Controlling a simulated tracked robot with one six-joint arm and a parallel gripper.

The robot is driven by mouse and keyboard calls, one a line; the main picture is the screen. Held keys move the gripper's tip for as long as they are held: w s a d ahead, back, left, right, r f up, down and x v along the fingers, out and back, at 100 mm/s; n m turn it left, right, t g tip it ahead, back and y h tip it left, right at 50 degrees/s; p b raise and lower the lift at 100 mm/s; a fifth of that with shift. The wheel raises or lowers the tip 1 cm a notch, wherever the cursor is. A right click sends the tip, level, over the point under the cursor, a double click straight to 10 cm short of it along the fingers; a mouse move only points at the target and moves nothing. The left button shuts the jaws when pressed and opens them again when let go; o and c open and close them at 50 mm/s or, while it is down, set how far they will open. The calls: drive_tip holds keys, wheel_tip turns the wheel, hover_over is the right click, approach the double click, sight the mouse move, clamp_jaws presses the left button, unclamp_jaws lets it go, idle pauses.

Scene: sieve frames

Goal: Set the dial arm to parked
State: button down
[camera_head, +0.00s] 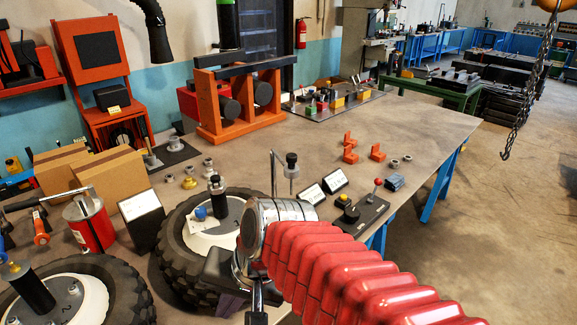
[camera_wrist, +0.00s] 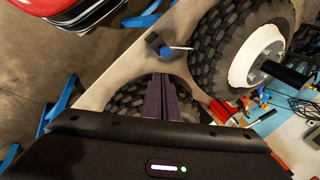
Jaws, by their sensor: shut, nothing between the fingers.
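No part is clearly marked as the dial arm. One candidate is the red-balled lever (camera_head: 377,185), standing nearly upright on a black base plate (camera_head: 368,219) with a yellow knob at the table's front right. Another is the small blue-knobbed part (camera_head: 201,213) on the white hub of the middle tyre (camera_head: 172,262). My gripper (camera_head: 230,305) hangs in front of that tyre's lower right side, well left of the lever. In the wrist view, its purple fingers (camera_wrist: 165,96) are shut together, empty, with a tyre (camera_wrist: 130,95) behind them.
A second tyre (camera_head: 125,290) lies at lower left, with a red can (camera_head: 90,222) behind it. A T-handled post (camera_head: 291,170), white label cards (camera_head: 334,179) and a blue block (camera_head: 395,182) stand near the lever.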

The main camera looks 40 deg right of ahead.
drive_tip(key=w+d+r+m+t+y, duration=0.25)
drive_tip(key=w+d+m+t, duration=0.2)
drive_tip(key=w+m, duration=0.65)
drive_tip(key=w+d+r+m+t+y, duration=0.1)
drive_tip(key=w+d+m+t+y, duration=0.3)
drive_tip(key=m, duration=1.4)
drive_tip(key=w+d+r+m+t+h, duration=0.1)
drive_tip(key=d+m+t+h, duration=0.4)
drive_tip(key=d+m, duration=1.1)
drive_tip(key=w+d+h, duration=0.1)
drive_tip(key=d+h, duration=0.2)
drive_tip(key=d, duration=0.2)
drive_tip(key=shift+m, duration=0.3)
drive_tip(key=shift+w, duration=0.15)
